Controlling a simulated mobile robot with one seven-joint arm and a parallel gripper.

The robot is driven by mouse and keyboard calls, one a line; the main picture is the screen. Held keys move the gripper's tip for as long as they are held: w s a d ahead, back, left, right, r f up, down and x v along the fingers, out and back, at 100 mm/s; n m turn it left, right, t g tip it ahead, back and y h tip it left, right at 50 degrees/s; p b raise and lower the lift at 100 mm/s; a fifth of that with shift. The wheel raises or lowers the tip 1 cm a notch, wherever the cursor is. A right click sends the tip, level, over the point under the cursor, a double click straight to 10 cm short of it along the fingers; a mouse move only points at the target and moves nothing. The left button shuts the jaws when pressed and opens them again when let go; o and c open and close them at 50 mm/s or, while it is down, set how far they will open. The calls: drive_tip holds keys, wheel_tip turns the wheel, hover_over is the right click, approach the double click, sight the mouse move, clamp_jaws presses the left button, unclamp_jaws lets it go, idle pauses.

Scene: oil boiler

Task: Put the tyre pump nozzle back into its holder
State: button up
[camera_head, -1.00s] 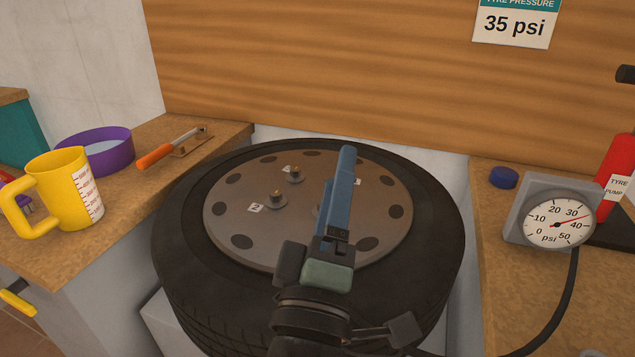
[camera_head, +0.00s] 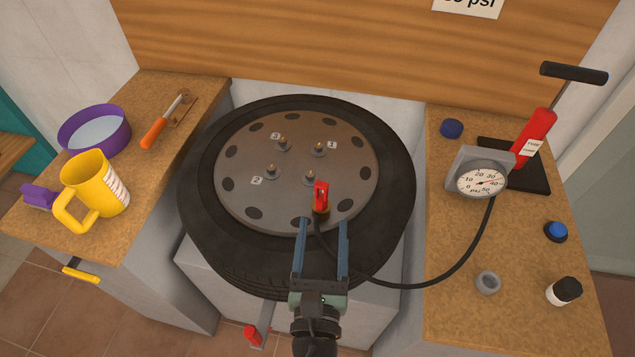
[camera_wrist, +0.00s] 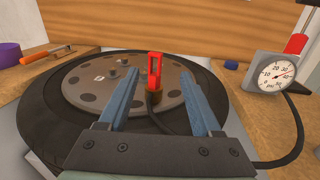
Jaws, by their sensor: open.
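The red tyre pump nozzle (camera_head: 320,195) stands upright on the wheel's metal disc (camera_head: 255,206), at or beside the front right stud. A black hose runs from its base to the gauge. My gripper (camera_head: 323,222) is open and empty, with its two blue fingers just in front of the nozzle. In the wrist view, the nozzle (camera_wrist: 155,72) shows in the gap between the fingertips, seemingly a little beyond them. A small grey ring-shaped cup (camera_head: 488,282) sits on the right bench; I cannot tell whether it is the holder.
The pressure gauge (camera_head: 481,182) and red pump (camera_head: 532,138) stand on the right bench. The black hose (camera_head: 440,281) loops across the gap between tyre and bench. A yellow jug (camera_head: 95,184) and purple bowl (camera_head: 66,139) are on the left bench. A wooden panel stands behind.

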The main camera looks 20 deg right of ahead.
sight(322, 181)
drive_tip(key=shift+w+d, duration=0.1)
drive_tip(key=p+x, duration=0.1)
drive_tip(key=x, duration=0.6)
drive_tip(key=shift+w, duration=0.15)
drive_tip(key=shift+a+x, duration=0.15)
drive_tip(key=shift+x, duration=1.2)
drive_tip(key=shift+a+x, duration=0.15)
drive_tip(key=shift+x, duration=1.15)
drive_tip(key=shift+w, duration=0.15)
clamp_jaws()
